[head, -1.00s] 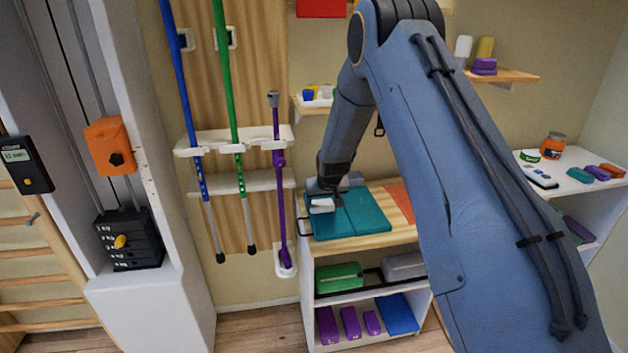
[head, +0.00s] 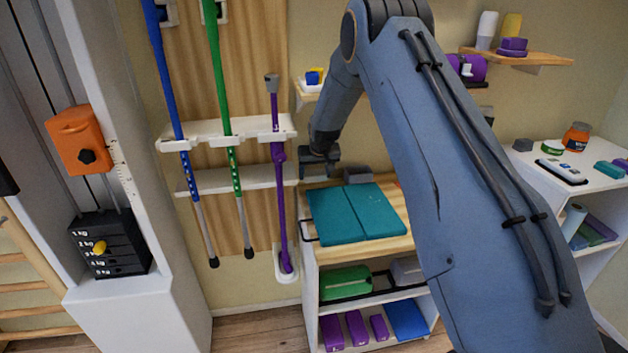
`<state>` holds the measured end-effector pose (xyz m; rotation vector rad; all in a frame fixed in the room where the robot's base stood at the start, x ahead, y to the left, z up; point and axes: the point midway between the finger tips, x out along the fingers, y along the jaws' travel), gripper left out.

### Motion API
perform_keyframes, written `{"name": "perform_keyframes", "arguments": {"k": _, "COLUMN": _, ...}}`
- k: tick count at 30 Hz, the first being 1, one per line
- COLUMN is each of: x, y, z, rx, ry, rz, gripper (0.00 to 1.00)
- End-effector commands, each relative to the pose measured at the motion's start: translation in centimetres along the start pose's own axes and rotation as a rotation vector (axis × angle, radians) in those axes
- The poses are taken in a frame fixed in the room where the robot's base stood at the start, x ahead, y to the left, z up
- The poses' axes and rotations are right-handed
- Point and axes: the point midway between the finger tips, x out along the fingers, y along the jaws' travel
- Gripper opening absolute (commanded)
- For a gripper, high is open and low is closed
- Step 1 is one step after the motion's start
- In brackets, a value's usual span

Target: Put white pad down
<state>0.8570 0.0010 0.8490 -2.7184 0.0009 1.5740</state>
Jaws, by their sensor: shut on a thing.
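My gripper (head: 318,168) is above the back left corner of the wooden-topped shelf unit (head: 385,246), beside the rack of poles. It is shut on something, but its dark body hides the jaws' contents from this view. The white pad, visible at the gripper a second ago, cannot be made out now. It does not show on the teal folded mat (head: 357,214) lying on the wooden top, below and to the right of my gripper.
A grey block (head: 358,175) stands behind the mat. The rack (head: 232,180) with blue, green and purple poles is close on the left. Lower shelves hold a green case (head: 345,282) and purple blocks (head: 357,327). A white side shelf (head: 590,180) stands at right.

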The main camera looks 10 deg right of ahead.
Motion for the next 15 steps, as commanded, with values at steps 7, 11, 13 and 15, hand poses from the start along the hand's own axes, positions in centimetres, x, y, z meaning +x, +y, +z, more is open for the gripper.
{"name": "perform_keyframes", "arguments": {"k": 7, "x": 2.7, "y": 0.3, "z": 1.6, "rx": 0.003, "ry": -0.001, "rz": 0.002, "gripper": 0.45}}
{"name": "perform_keyframes", "arguments": {"k": 11, "x": 2.6, "y": 0.2, "z": 1.5, "rx": 0.002, "ry": 0.000, "rz": 0.001, "gripper": 0.45}}
{"name": "perform_keyframes", "arguments": {"k": 13, "x": 2.6, "y": 0.1, "z": 1.5, "rx": 0.001, "ry": 0.000, "rz": 0.001, "gripper": 0.45}}
{"name": "perform_keyframes", "arguments": {"k": 15, "x": 2.7, "y": 0.1, "z": 1.6, "rx": 0.001, "ry": 0.000, "rz": 0.000, "gripper": 0.45}}
